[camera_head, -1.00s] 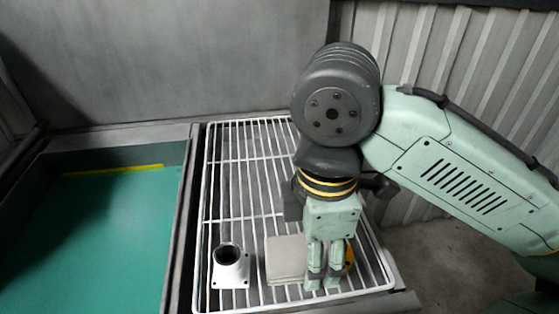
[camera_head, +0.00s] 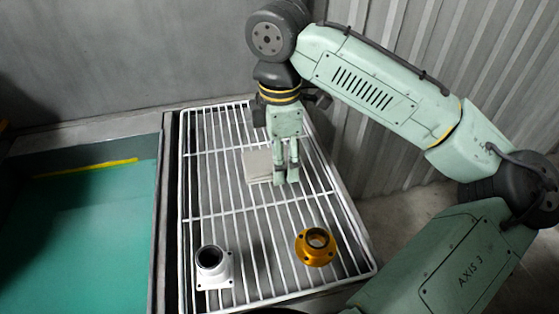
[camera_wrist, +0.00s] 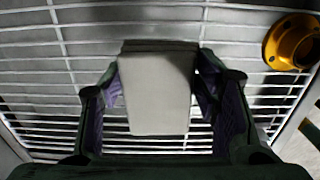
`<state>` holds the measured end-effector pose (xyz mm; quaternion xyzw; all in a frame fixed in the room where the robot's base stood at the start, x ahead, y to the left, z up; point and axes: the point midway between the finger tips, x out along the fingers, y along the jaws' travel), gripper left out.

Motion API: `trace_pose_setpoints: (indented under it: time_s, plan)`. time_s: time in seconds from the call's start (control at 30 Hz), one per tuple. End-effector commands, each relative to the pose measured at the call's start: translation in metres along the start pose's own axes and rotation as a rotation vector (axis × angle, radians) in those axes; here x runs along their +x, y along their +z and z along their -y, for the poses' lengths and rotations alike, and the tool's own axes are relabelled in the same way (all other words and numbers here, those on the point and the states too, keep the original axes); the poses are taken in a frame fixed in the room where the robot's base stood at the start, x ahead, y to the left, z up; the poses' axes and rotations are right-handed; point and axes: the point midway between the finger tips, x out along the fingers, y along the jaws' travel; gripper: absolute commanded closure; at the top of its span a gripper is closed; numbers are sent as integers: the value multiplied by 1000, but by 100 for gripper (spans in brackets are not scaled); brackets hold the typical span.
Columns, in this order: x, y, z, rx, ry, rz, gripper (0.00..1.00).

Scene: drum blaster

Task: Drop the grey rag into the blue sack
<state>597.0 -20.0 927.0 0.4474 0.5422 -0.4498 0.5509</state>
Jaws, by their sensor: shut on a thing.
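The grey rag (camera_head: 257,165) is a folded, flat, pale grey pad in the head view. My gripper (camera_head: 287,180) is shut on it at its right side, over the white wire rack. In the wrist view the rag (camera_wrist: 157,90) sits between the two fingers of my gripper (camera_wrist: 155,95), with rack bars behind it. It appears held above the rack, though the gap is hard to judge. I see no blue sack in either view.
A white flanged fitting (camera_head: 213,268) and an orange flanged fitting (camera_head: 316,247) stand on the near part of the wire rack (camera_head: 205,215). The orange fitting (camera_wrist: 291,42) also shows in the wrist view. A green-floored bin (camera_head: 80,235) lies left; a corrugated wall (camera_head: 430,70) stands right.

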Motion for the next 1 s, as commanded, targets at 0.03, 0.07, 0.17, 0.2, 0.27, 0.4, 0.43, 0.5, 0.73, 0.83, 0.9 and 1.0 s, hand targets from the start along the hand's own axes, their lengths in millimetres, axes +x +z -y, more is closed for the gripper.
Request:
trace_pose_setpoints:
  time_s: [0.03,0.07,0.17,0.2,0.27,0.4,0.43,0.5,0.73,0.83,0.9,1.0]
  plan:
    - [-1,0,-4,-1,0,0,66]
    - [0,0,-6,-1,0,0,66]
    - [6,1,-8,0,-1,1,66]
    - [12,1,-8,0,-1,1,66]
    - [21,1,-7,1,-2,1,66]
    - [35,0,-7,0,0,0,66]
    - [36,0,-7,0,0,0,66]
    - [37,0,-7,0,1,0,66]
    - [39,0,-7,0,1,-1,66]
    - [40,0,-8,0,1,0,42]
    - [40,0,-7,0,1,0,37]
    - [40,0,-7,0,1,0,31]
